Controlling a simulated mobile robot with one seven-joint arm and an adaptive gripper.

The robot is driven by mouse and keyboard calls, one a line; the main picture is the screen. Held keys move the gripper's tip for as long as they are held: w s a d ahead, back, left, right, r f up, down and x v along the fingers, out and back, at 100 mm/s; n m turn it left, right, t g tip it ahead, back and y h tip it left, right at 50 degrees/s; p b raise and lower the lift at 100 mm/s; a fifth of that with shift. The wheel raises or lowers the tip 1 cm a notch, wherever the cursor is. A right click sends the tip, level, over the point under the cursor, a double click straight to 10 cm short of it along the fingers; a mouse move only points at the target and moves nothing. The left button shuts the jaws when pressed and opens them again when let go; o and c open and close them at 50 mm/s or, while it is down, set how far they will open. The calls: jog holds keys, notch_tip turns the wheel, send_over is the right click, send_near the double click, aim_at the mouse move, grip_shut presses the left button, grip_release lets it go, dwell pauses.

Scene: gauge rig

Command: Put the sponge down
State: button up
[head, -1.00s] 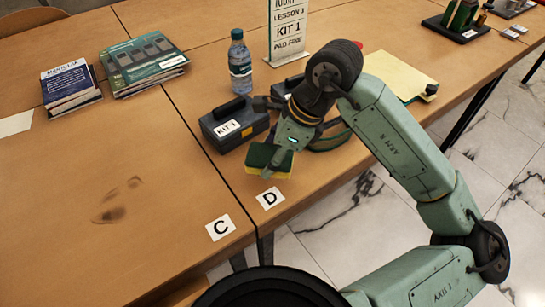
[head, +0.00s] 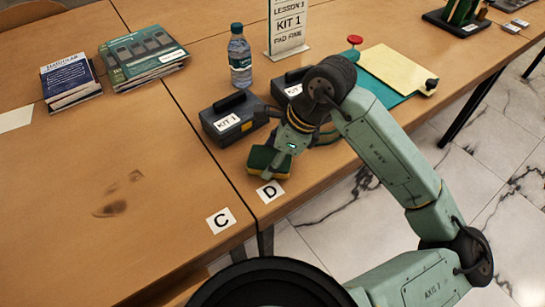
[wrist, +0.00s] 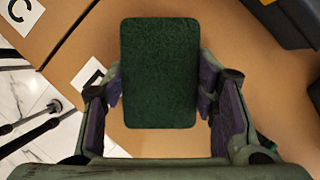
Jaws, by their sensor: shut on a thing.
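The sponge (head: 268,162) is green on top and yellow below. My gripper (head: 277,160) is shut on it, near the D card (head: 270,191) on the table. In the wrist view the sponge's dark green face (wrist: 160,72) fills the space between the two fingers (wrist: 160,88). I cannot tell whether its underside touches the table. The C card (head: 221,220) lies left of the D card, across the table seam.
Two dark kit cases, one labelled KIT 1 (head: 235,118), stand just behind my gripper. A water bottle (head: 240,58) and a sign (head: 289,28) stand beyond. A dark smudge (head: 118,196) marks the left table. The table's front edge is close to the cards.

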jog(key=o, duration=1)
jog(key=shift+f, duration=0.3)
jog(key=shift+r, duration=0.1)
jog(key=shift+r+p, duration=0.55)
jog(key=shift+p, duration=0.35)
jog(key=shift+d+r+b, duration=0.3)
jog(key=b+v, duration=0.1)
jog(key=v, duration=1)
jog(key=shift+a, duration=0.1)
